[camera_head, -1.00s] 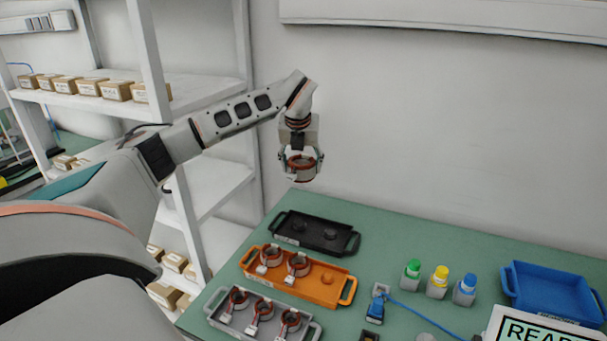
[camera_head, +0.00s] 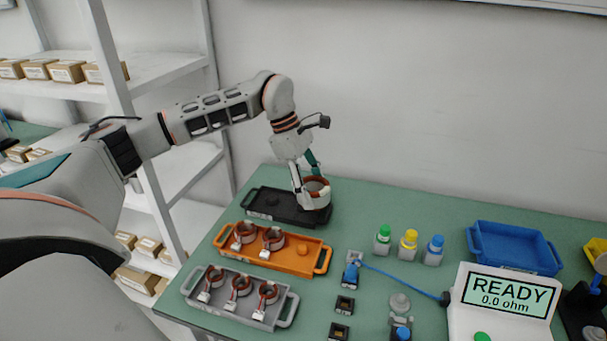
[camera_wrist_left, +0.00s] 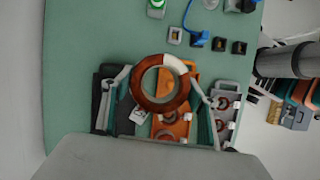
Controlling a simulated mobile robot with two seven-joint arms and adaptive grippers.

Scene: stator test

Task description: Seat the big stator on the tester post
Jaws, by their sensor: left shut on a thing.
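My left gripper (camera_head: 311,185) is shut on the big stator (camera_head: 317,203), a ring with brown-red windings and a pale section. It is held at or just above the right end of the black tray (camera_head: 262,204); contact is unclear. In the left wrist view, the stator (camera_wrist_left: 141,90) sits between the fingers of the left gripper (camera_wrist_left: 160,84), its hole facing the camera. The tester (camera_head: 470,318) reads READY, 0.0 ohm. A grey round-topped piece (camera_head: 399,302) stands left of it; I cannot tell whether this is the post. My right gripper is not in view.
The orange tray (camera_head: 300,264) holds two smaller stators; the grey tray (camera_head: 283,315) holds several. Three capped bottles (camera_head: 409,245) stand between the trays and a blue bin (camera_head: 511,246). A blue cable (camera_head: 400,277) runs to the tester. Green table is clear behind the bottles.

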